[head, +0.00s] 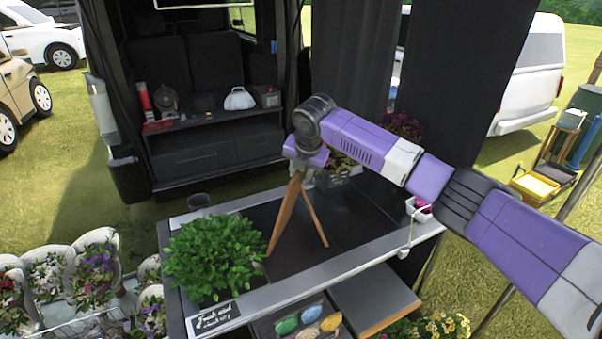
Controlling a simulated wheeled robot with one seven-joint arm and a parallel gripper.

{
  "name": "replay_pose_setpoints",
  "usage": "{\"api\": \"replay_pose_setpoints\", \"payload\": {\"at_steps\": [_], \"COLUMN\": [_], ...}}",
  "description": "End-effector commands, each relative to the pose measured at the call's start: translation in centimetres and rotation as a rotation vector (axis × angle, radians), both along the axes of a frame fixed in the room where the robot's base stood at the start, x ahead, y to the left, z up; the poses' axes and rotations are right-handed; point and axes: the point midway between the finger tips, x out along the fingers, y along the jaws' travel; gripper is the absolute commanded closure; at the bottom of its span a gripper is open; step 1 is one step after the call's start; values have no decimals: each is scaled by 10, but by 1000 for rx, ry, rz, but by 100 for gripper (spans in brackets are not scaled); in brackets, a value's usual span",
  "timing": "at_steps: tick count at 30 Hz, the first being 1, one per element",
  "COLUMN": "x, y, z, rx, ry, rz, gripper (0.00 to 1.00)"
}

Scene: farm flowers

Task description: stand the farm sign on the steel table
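The farm sign (285,218), a wooden A-frame seen nearly edge-on, is upright with its two legs spread over the steel table (345,268). Its face is turned away, so no writing shows. My gripper (297,172) points down at the sign's top edge and appears shut on it, though the fingertips are small and partly hidden. The feet are at or just above the dark tabletop; I cannot tell whether they touch.
A leafy green plant (215,257) and a small chalkboard label (212,318) are at the table's left front. Flower pots (335,178) stand at the back, with a small white pot (419,209) at the right. Dark tabletop around the sign is clear.

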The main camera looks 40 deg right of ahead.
Motion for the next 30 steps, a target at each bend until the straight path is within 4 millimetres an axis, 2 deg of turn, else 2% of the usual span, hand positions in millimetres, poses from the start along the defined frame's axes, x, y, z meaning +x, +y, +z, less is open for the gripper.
{"api": "replay_pose_setpoints", "payload": {"at_steps": [8,24,30], "x": [-2,-41,-48], "y": [1,21,25], "z": [8,95,108], "rx": [-1,-1,0], "ry": [-4,-3,0], "rz": [1,0,-1], "gripper": [67,67,67]}}
